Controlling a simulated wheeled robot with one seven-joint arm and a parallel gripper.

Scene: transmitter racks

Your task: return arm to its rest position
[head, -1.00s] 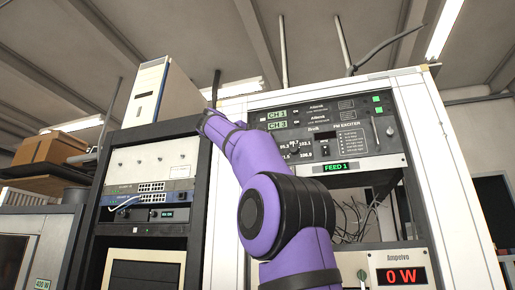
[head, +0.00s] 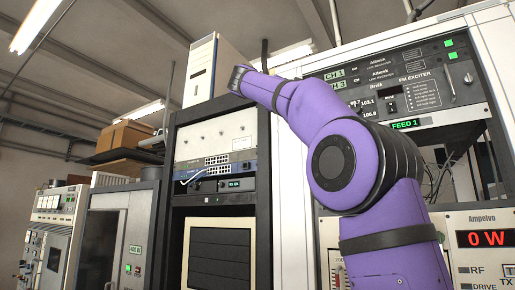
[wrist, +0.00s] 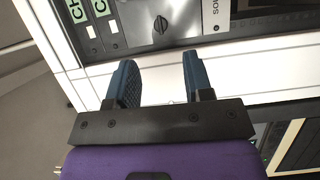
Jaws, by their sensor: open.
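My purple arm reaches up across the right half of the head view, in front of the white transmitter rack. In the wrist view my gripper (wrist: 160,85) has its two blue-grey fingers apart, with nothing between them. The edge of the rack's dark panel (wrist: 170,25) lies beyond the fingertips, with a dark knob on it. In the head view my fingers cannot be made out; the arm's far end is near the top of the dark rack.
A red 0 W display (head: 487,238) is at the lower right. A dark rack (head: 215,125) carries a beige computer case (head: 200,72). Cardboard boxes (head: 125,134) sit at left.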

